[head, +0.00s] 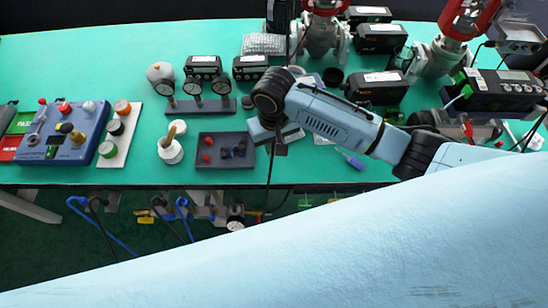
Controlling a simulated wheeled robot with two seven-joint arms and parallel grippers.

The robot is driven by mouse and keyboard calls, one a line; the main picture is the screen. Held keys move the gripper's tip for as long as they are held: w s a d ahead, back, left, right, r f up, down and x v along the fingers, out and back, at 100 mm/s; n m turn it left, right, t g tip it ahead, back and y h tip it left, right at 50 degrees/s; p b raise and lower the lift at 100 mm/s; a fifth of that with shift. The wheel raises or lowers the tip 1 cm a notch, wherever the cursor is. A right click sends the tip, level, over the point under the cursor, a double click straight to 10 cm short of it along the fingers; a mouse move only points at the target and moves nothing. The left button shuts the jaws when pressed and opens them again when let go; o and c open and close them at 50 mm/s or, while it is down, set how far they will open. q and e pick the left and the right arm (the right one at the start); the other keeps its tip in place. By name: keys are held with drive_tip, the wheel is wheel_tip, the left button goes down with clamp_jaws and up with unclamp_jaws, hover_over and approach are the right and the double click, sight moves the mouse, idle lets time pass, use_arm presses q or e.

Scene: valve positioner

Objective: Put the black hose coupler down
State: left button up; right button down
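My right arm reaches in from the right, and its gripper (281,149) points down over the green table, just right of a dark tray (205,164). The fingers are small and dark from here, so I cannot tell whether they are open or shut. I cannot make out the black hose coupler for sure; the wrist hides what is at the fingertips. A thin dark line hangs below the gripper past the table's front edge. The dark tray holds small red fittings (208,141) and dark fittings (240,149). My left gripper is not in view.
Left of the tray stand a white pot (170,151), three gauges on a stand (194,106) and a blue panel (62,130). A blue-handled screwdriver (351,160) lies right of the gripper. Black positioner boxes (377,88) and red-topped valves fill the back right. The back left is clear.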

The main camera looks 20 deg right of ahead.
sight(274, 143)
wheel_tip(274, 143, down, 3)
drive_tip(key=shift+f, duration=0.1)
drive_tip(key=shift+f+b, duration=0.55)
drive_tip(key=shift+f, duration=1.15)
drive_tip(key=shift+f, duration=0.2)
drive_tip(key=c, duration=1.3)
unclamp_jaws()
drive_tip(key=shift+c, duration=0.2)
drive_tip(key=shift+r, duration=0.15)
wheel_tip(274, 143, up, 12)
drive_tip(key=shift+r+p, duration=0.1)
drive_tip(key=shift+p, duration=1)
